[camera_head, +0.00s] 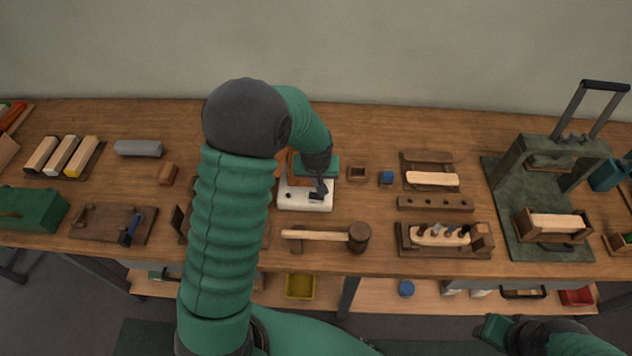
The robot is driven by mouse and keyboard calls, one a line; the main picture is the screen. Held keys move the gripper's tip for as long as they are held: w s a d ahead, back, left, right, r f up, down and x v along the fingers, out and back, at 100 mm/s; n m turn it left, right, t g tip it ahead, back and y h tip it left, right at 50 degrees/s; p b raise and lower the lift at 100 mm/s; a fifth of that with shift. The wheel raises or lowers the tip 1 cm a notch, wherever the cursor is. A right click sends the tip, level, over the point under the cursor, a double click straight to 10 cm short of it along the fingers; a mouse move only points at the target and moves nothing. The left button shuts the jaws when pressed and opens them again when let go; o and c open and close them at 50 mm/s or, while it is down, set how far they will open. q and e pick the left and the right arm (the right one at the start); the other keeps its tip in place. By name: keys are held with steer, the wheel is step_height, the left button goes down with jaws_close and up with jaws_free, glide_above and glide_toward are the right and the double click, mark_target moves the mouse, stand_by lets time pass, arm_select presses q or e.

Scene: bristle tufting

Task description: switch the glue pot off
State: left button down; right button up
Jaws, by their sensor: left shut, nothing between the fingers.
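The glue pot (291,199) has a white base, with an orange-brown part just behind it. It stands on the bench near the middle, and my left arm hides part of it. A small dark patch, perhaps its switch, shows on the right of the base; its on or off position is too small to tell. My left gripper (319,188) is shut and empty. It points down at the dark patch, and whether it touches cannot be told. My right gripper (489,331) is at the bottom right, in front of the bench, away from the pot; its fingers are unclear.
A wooden mallet (357,237) lies in front of the pot. A green press (545,160) stands at the far right. Brush blocks and a clamp board (112,224) are at left.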

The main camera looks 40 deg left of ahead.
arm_select(q)
steer(key=d+v, duration=0.1)
steer(key=v, duration=0.8)
steer(key=shift+w+d, duration=0.2)
steer(key=shift+w, duration=0.05)
